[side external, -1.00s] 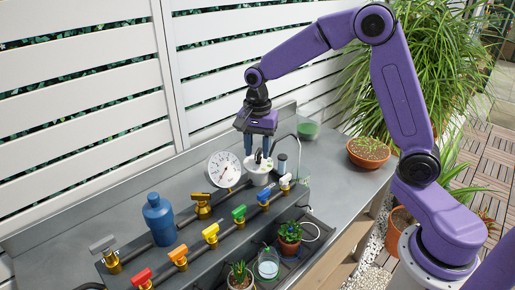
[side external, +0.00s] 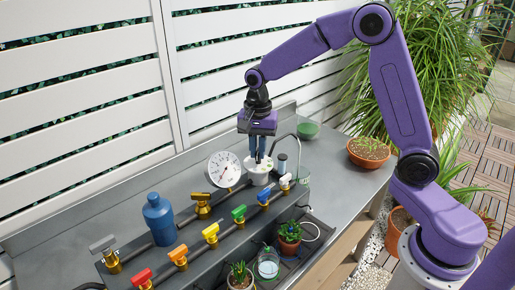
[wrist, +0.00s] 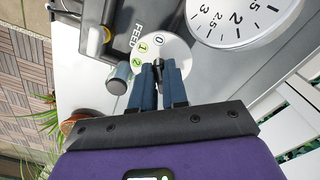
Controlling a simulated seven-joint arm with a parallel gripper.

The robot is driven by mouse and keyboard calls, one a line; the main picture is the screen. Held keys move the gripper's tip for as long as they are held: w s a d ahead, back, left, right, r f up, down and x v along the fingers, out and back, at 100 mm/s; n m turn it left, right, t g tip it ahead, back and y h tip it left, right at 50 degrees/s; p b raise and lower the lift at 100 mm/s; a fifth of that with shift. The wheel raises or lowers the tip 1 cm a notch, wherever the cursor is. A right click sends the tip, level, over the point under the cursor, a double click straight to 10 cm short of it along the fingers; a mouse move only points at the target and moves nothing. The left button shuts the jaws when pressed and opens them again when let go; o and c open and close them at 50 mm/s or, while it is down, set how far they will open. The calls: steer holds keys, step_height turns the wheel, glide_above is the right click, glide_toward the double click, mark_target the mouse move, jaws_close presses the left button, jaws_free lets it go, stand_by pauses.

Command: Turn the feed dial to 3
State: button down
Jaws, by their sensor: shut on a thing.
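The feed dial (side external: 259,178) is a white round drum on the bench, right of the gauge. In the wrist view the dial face (wrist: 177,50) shows a 0 in white and green 1 and 2 marks, with the word FEED beside it; the marks past 2 are hidden behind my fingers. My gripper (side external: 258,159) points straight down over the dial. In the wrist view my gripper (wrist: 159,68) has its blue fingers shut on the dial's black knob (wrist: 158,64). I cannot tell which mark the knob points to.
A round gauge (side external: 224,170) stands close left of the dial. A thin bent pipe (side external: 297,150) and a grey-capped post (side external: 282,160) stand close on its right. Valves with coloured handles, including a green one (side external: 239,213), run along the front.

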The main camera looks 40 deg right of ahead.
steer(key=n, duration=0.6)
steer(key=shift+s+d+n, duration=0.15)
steer(key=shift+d+n, duration=0.05)
steer(key=shift+n, duration=0.2)
steer(key=n, duration=0.6)
steer(key=shift+d+r+n, duration=0.1)
steer(key=shift+d+n, duration=0.15)
steer(key=shift+n, duration=0.05)
steer(key=n, duration=0.5)
steer(key=shift+d, duration=0.2)
steer(key=shift+w+n, duration=0.15)
steer(key=shift+n, duration=0.95)
steer(key=shift+w+n, duration=0.1)
steer(key=shift+n, duration=1)
steer(key=c, duration=1.1)
jaws_free()
steer(key=shift+c, duration=0.2)
steer(key=shift+d, duration=0.1)
